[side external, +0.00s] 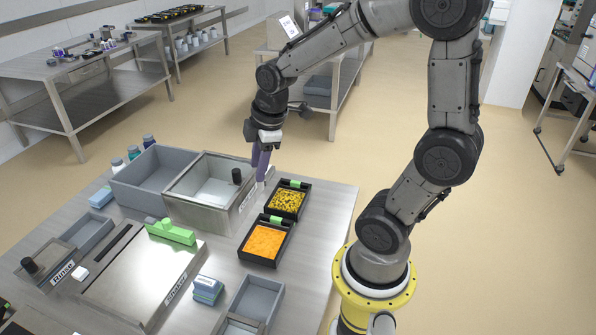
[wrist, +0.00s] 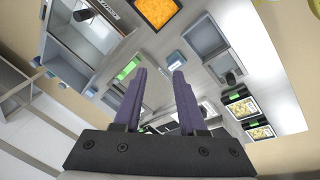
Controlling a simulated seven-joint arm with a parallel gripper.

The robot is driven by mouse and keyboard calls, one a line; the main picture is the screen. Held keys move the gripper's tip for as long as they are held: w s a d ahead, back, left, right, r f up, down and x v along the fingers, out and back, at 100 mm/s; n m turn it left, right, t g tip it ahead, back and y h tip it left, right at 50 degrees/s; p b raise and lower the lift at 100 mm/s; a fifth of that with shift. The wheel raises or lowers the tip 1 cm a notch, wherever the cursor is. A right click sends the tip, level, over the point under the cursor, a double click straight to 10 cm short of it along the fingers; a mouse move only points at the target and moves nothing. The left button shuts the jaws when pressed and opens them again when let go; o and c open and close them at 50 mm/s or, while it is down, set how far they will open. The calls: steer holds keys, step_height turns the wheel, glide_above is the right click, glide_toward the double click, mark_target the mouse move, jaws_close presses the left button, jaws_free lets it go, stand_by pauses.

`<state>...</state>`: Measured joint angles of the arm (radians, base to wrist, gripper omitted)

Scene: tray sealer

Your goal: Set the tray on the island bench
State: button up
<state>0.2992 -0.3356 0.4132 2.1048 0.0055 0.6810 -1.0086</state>
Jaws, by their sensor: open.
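Two black trays stand at the right of the near steel bench (side external: 325,215) in the side view. One tray (side external: 257,261) holds orange food; the other tray (side external: 304,204), behind it, holds yellow food with dark bits. Each has a green tab at its back edge. The orange one also shows at the top of the wrist view (wrist: 156,31), cut by the frame. My gripper (side external: 262,168) has purple fingers and hangs above the bench's back edge, behind and left of the yellow-food tray. In the wrist view its fingers (wrist: 159,72) are apart with nothing held. I cannot tell which bench is the island bench.
A steel box (side external: 215,210) with a black knob stands left of the trays, beside a grey bin (side external: 125,196). A flat plate (side external: 140,280) with a green block (side external: 171,232) lies in front. Two labelled trays (wrist: 237,98) show at right in the wrist view. The bench's right strip is bare.

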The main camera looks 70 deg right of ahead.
steer(key=s+a+r+m+t, duration=0.1)
steer(key=s+a+r+m, duration=0.2)
steer(key=s, duration=0.3)
steer(key=s+a+r+m+t+y, duration=0.1)
steer(key=s+a+r+m, duration=0.3)
steer(key=s+a+m, duration=0.1)
steer(key=shift+s+a+t, duration=0.3)
steer(key=shift+s+a, duration=0.05)
steer(key=shift+s, duration=0.15)
stand_by(0.4)
